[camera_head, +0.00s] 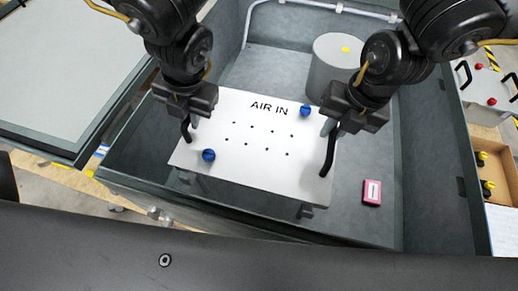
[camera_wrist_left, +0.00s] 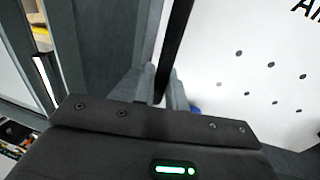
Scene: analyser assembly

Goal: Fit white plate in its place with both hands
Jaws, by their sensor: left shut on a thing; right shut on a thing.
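The white plate (camera_head: 240,168) is marked "AIR IN" and has several small dark holes, two blue knobs (camera_head: 208,155) (camera_head: 306,111) and a black handle at each side. It lies inside the grey open case, over supports that show at its near edge. My left gripper (camera_head: 188,125) is shut on the left black handle (camera_head: 187,133). My right gripper (camera_head: 338,128) is shut on the right black handle (camera_head: 328,155). In the left wrist view the handle (camera_wrist_left: 172,45) runs between the fingers, with the plate (camera_wrist_left: 240,50) to the right. Whether the plate is fully seated cannot be told.
The grey case (camera_head: 420,190) has raised walls around the plate. A grey cylinder (camera_head: 330,62) stands behind it. A pink box (camera_head: 372,192) lies on the case floor at right. A lid panel (camera_head: 60,60) is at left. A wooden crate (camera_head: 492,160) stands outside at right.

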